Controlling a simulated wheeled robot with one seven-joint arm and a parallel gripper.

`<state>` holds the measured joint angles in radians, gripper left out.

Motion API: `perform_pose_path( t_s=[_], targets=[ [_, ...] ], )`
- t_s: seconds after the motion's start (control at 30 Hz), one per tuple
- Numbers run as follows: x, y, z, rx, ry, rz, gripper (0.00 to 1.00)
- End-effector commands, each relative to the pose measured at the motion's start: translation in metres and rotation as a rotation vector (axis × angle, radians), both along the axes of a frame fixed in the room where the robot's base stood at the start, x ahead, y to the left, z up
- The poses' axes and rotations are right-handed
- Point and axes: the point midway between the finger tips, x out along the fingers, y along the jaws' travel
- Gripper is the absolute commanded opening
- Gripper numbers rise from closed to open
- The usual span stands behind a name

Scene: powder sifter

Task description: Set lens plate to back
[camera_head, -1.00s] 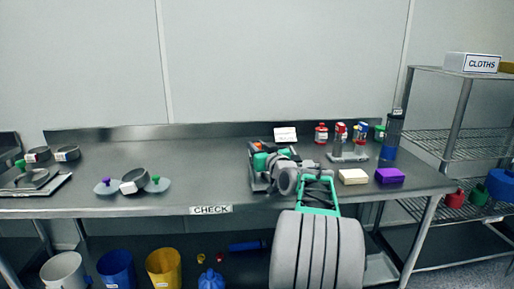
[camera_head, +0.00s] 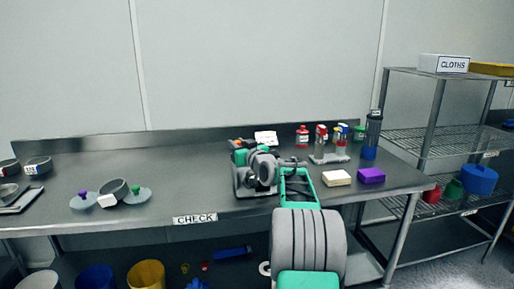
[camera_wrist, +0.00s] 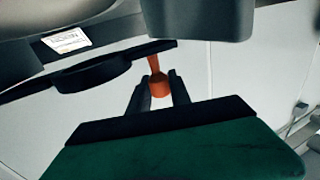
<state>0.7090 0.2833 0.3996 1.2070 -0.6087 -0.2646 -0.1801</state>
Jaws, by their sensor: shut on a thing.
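My gripper (camera_wrist: 158,92) is shut on an orange knob (camera_wrist: 160,64) in the wrist view. A dark, flat plate with a round part (camera_wrist: 90,76) is seen nearly edge-on and appears joined to the knob; I take it for the lens plate. In the head view, a bit of orange (camera_head: 238,142) shows by my gripper, low over the middle of the table, and my arm hides most of the plate. Two grey discs lie on the table at left, one with a purple knob (camera_head: 83,193) and one with a green knob (camera_head: 136,188).
The steel table (camera_head: 190,165) has free room left of my arm. A cream block (camera_head: 337,178), a purple block (camera_head: 371,176), red-capped bottles (camera_head: 302,135) and a dark cylinder (camera_head: 373,128) stand at right. A wire shelf (camera_head: 440,140) stands beyond.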

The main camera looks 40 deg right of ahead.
Motion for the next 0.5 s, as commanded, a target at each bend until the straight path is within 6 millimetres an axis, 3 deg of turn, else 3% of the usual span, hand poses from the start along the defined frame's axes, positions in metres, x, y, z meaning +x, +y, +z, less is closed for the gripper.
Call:
perform_pose_path(
  t_s=[0.23, 0.27, 0.5],
  targets=[
    [0.001, 0.0004, -0.0007, 0.0, 0.0, -0.001, 0.0],
    [0.0009, 0.0004, -0.0007, 0.0, 0.0, -0.001, 0.25],
    [0.0005, 0.0, -0.0006, 0.0, 0.0, -0.001, 0.45]
  ],
)
